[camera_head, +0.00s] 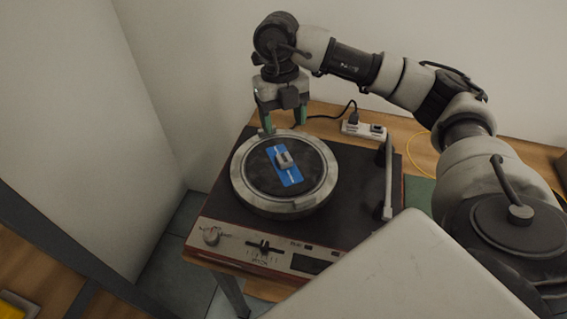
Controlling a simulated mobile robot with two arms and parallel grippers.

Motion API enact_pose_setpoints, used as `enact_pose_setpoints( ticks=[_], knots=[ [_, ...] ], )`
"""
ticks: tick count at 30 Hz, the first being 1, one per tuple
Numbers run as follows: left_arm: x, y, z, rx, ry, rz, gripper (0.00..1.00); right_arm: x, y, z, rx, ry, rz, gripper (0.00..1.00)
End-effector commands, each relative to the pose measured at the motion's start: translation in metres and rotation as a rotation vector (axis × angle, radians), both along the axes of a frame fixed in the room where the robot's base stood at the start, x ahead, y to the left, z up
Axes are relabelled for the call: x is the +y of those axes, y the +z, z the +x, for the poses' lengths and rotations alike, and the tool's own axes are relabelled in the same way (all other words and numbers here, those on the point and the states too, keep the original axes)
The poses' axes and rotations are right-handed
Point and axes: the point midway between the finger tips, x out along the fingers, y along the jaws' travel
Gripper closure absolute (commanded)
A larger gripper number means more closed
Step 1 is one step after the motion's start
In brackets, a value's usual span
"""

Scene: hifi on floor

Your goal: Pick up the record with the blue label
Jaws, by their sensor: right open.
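The record (258,179) is dark and lies flat on the round platter of the turntable (345,215). A blue label (291,177) with a light stripe is at its middle, and a small grey block sits on the label. My right gripper (283,124) points down above the far edge of the platter, with greenish fingertips spread apart and nothing between them. Whether the fingertips touch the platter rim I cannot tell. My left gripper is not in view.
The tonearm (388,180) stands along the turntable's right side. A power strip (363,130) with a black plug and cable lies behind it. A yellow cable (411,148) runs to the right. Walls stand close behind and at left.

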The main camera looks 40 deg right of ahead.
Motion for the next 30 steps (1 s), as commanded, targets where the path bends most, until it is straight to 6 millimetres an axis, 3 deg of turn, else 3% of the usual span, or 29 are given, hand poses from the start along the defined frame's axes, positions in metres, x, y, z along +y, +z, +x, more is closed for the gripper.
enact_pose_setpoints(
  ticks=[6,14,21,30],
  knots=[
    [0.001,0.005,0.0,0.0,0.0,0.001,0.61,0.001,-0.033,-0.006,0.003,0.001,-0.001,0.36],
    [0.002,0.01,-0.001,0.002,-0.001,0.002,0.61,0.002,-0.054,-0.007,0.004,0.001,0.0,0.36],
    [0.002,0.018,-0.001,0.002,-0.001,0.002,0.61,0.005,-0.09,-0.008,0.003,0.002,0.0,0.36],
    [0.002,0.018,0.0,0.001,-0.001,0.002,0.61,0.005,-0.099,-0.009,0.001,0.002,0.001,0.36]
  ],
)
